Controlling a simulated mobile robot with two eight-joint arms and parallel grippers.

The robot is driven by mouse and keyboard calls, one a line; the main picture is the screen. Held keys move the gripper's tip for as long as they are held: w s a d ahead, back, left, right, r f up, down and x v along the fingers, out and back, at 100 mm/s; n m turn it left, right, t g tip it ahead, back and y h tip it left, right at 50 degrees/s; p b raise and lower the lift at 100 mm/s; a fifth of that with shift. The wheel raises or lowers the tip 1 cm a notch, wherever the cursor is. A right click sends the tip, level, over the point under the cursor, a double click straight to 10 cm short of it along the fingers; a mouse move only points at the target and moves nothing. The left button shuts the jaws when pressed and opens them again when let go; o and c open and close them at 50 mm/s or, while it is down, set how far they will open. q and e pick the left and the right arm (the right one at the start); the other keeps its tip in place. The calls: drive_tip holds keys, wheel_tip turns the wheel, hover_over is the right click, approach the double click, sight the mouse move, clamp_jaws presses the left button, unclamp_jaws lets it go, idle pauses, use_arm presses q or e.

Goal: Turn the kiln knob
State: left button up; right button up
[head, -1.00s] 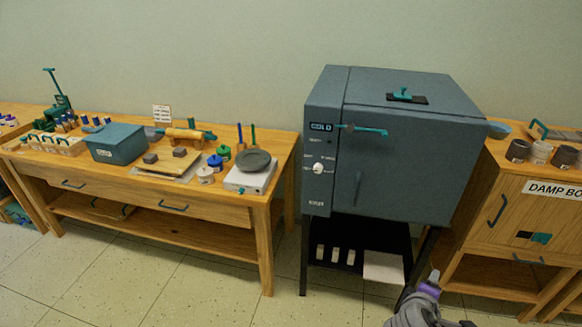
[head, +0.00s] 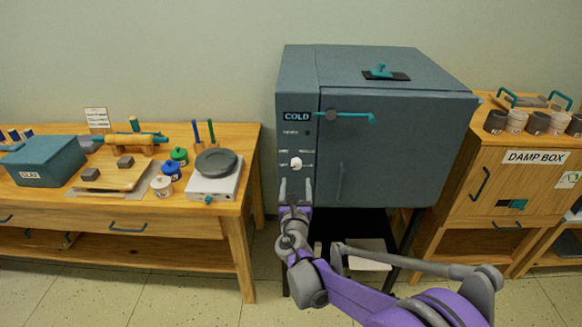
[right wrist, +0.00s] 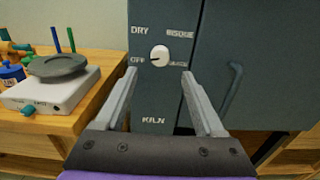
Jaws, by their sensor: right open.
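The kiln (head: 400,120) is a dark grey-blue box on a black stand, with a "COLD" display on its left front panel. Its white round knob (head: 296,163) sits on that panel below the display. In the right wrist view the knob (right wrist: 159,56) has a dark pointer mark aimed left toward "OFF", with "DRY" and other labels around it. My right gripper (head: 295,190) is open and empty just below the knob in the head view. In the right wrist view its two fingers (right wrist: 159,80) point toward the panel with the knob between and beyond them. My left gripper is not in view.
A wooden table (head: 135,235) at left holds a scale (head: 215,180), jars, a clay box and a rolling pin. A damp box (head: 520,185) with cups on top stands right of the kiln. The kiln's teal latch handle (head: 345,115) juts out above the knob.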

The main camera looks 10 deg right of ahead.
sight(296, 167)
drive_tip(key=x, duration=0.8)
drive_tip(key=shift+w+d+f, duration=0.1)
drive_tip(key=shift+w, duration=0.2)
clamp_jaws()
